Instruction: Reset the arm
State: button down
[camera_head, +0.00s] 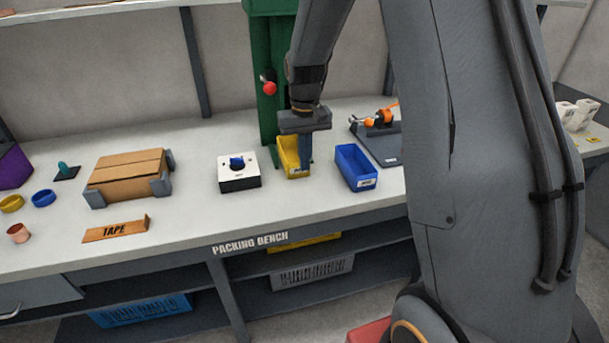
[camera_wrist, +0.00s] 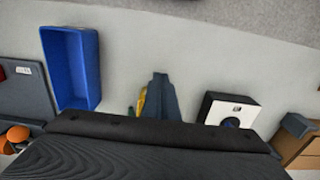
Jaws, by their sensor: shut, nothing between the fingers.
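My arm reaches down from the upper right in the head view. My gripper (camera_head: 305,160) is shut and empty, pointing down at the right side of the yellow bin (camera_head: 289,158) on the packing bench. I cannot tell whether the fingers touch the bin. In the wrist view, the closed fingers (camera_wrist: 160,98) show in the middle, hiding most of the yellow bin (camera_wrist: 141,102).
A blue bin (camera_head: 356,167) stands to the right and a white-and-black box (camera_head: 238,172) to the left. A green column (camera_head: 270,85) rises behind. The bench front (camera_head: 190,233) is clear.

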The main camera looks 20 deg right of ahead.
jog(key=s+a+r, duration=0.1)
jog(key=s, duration=1)
jog(key=s+a+r+t, duration=0.1)
jog(key=s, duration=1)
jog(key=shift+s+a+b, duration=0.15)
jog(key=shift+a+b, duration=0.15)
dwell(0.3)
